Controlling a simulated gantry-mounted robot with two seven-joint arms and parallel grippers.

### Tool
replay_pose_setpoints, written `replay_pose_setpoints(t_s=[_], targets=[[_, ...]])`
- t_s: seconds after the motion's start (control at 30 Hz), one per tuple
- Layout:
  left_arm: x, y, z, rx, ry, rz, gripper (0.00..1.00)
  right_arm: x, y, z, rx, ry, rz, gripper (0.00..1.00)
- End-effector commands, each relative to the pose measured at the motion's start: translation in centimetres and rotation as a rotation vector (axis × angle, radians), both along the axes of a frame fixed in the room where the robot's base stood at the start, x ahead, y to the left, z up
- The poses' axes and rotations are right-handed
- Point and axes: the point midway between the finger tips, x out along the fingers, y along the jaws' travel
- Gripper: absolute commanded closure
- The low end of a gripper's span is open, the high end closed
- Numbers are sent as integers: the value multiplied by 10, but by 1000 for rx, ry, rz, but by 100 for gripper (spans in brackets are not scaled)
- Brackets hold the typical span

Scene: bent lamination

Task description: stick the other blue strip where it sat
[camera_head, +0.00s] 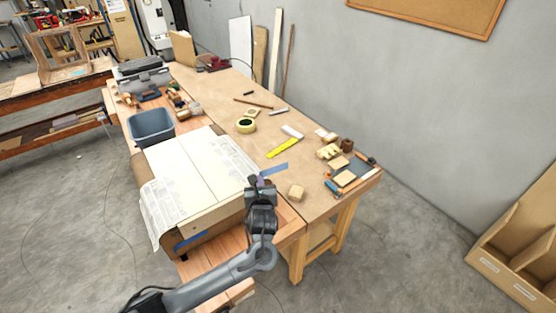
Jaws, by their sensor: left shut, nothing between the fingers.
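My left gripper (259,183) is at the right front corner of the paper-covered work, fingers shut with nothing between them. A blue strip (276,169) shows just beyond the fingertips, slanting up to the right; I cannot tell whether it touches the fingers. Another blue strip (191,241) lies flat on the front face of the brown form (218,231), below the pale wood edge. Newspaper (160,205) covers the form, with a pale wood panel (184,165) on top. The gripper and wrist hide part of the right end of the form. My right gripper is out of view.
A grey-blue bin (151,127) stands behind the work. The bench middle is partly clear.

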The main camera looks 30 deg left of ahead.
Motion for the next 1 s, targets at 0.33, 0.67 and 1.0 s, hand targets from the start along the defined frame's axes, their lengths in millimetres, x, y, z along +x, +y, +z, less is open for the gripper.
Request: replay_pose_setpoints(t_s=[0.33,0.67,1.0], targets=[[-62,13,-136,86,-79,49,100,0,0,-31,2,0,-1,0],[-96,8,-191,157,-157,46,100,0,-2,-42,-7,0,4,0],[-94,17,-194,177,-181,46,100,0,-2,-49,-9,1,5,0]])
